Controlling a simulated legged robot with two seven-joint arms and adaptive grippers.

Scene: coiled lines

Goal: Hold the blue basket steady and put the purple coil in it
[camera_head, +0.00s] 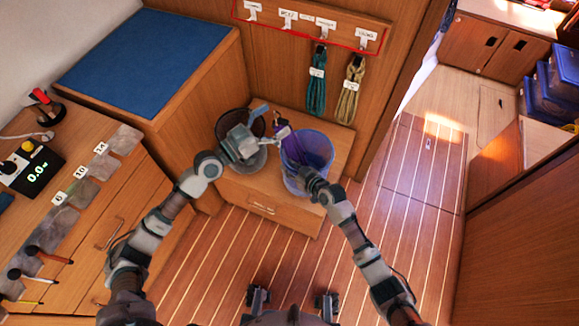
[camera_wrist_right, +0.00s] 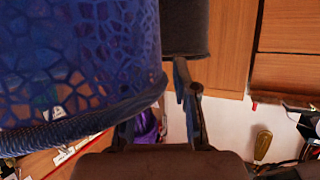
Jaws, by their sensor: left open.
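The blue mesh basket (camera_head: 320,148) stands upright on the low wooden cabinet. The purple coil (camera_head: 292,149) is at the basket's left side, its lower part within the rim, with a pale piece at its upper end. My left gripper (camera_head: 271,121) is open above and left of the basket, beside the coil's upper end. My right gripper (camera_head: 306,177) is at the basket's near rim. In the right wrist view the basket's wall and rim (camera_wrist_right: 80,125) lie close, and some purple (camera_wrist_right: 147,124) shows between the fingers. The rim partly hides one finger, so its grip is unclear.
A dark bin (camera_head: 231,120) stands left of the basket, partly behind my left gripper. A teal coil (camera_head: 316,90) and a beige coil (camera_head: 350,100) hang from the hook board (camera_head: 300,20). A blue-topped locker (camera_head: 145,60) stands left. The striped floor to the right is clear.

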